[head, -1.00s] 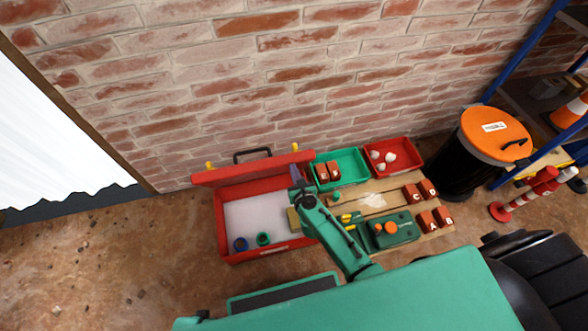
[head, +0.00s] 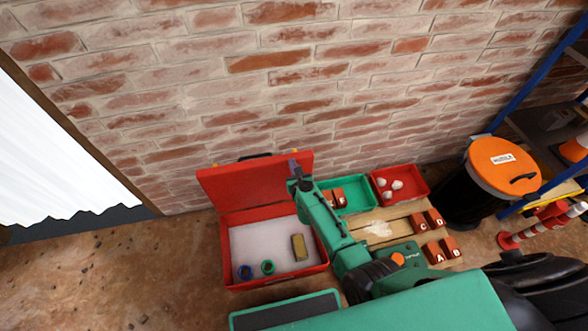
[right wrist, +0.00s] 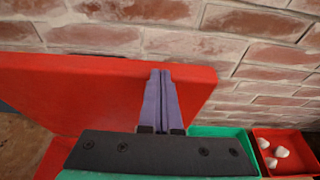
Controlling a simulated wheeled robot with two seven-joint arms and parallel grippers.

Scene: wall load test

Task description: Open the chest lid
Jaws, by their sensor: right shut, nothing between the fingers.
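The red chest (head: 228,277) sits on the floor by the brick wall. Its red lid (head: 255,184) stands raised, leaning back towards the wall with its inner face showing; the lid (right wrist: 85,95) also fills the left of the right wrist view. My right gripper (head: 294,172) is at the lid's upper right part, its purple fingers shut together with nothing between them. In the right wrist view the fingertips (right wrist: 160,73) overlap the lid near its top edge; I cannot tell whether they touch. A blue ring (head: 245,272), a green ring (head: 268,267) and a tan block (head: 299,247) lie inside. My left gripper is out of view.
Right of the chest are a green tray (head: 353,205), a red tray (head: 419,192) with white pieces, and a wooden board (head: 380,240) with lettered red blocks. A black bin with an orange lid (head: 500,160) stands further right. The floor at left is clear.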

